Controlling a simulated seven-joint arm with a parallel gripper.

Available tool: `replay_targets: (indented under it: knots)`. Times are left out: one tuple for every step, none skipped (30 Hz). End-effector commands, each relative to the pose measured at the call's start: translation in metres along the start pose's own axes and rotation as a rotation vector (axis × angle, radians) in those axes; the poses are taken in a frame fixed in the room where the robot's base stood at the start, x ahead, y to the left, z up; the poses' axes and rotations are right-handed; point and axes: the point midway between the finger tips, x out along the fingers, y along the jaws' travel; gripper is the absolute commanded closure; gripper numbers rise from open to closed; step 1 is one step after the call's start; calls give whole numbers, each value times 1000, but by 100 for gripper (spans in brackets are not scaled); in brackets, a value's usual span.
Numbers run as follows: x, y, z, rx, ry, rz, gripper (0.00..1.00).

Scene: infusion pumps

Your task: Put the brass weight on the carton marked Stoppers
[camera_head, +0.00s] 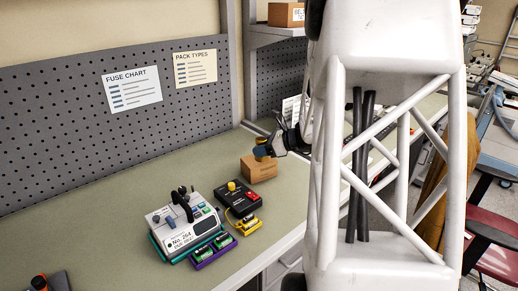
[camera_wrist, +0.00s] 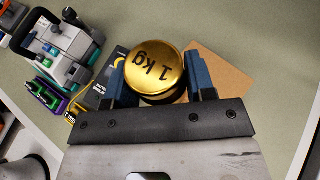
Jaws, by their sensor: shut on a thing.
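The brass weight (camera_wrist: 156,70), a gold cylinder marked 1 kg, is between the blue fingers of my gripper (camera_wrist: 155,84) in the wrist view. My gripper (camera_head: 264,152) is shut on it. In the head view only a bit of the weight (camera_head: 262,140) shows. A brown carton (camera_head: 259,171) stands on the bench right under my gripper. In the wrist view the carton (camera_wrist: 224,72) lies below the weight, which overlaps its left part. I cannot tell whether the weight touches the carton. No Stoppers marking is readable on this carton.
A black device (camera_head: 238,197) with a yellow knob and battery packs in purple (camera_head: 213,252) and yellow trays are close by. Another carton (camera_head: 286,14) sits on the upper shelf. The bench behind the pump is clear.

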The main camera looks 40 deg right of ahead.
Motion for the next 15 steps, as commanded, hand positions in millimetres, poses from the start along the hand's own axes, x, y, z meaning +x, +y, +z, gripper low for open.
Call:
replay_targets:
  knots:
    - [3,-6,1,-2,-1,0,100]
    - [4,-10,2,-1,-1,0,100]
    - [6,-15,2,-1,-1,0,100]
    - [8,-18,2,-1,-1,0,100]
    - [9,-22,2,-1,-1,0,100]
    - [11,-26,3,-2,-1,0,100]
    - [12,-30,3,-2,-1,0,100]
    - [14,-33,3,-2,-1,0,100]
    - [16,-38,4,-2,-1,0,100]
    - [17,-41,4,-2,-1,-1,100]
    - [18,-44,4,-2,-1,-1,100]
    - [19,-47,5,-3,-1,-1,100]
    - [20,-50,5,-3,-1,-1,100]
    - [21,-52,5,-3,-1,-1,100]
    - [22,-55,5,-3,-1,-1,100]
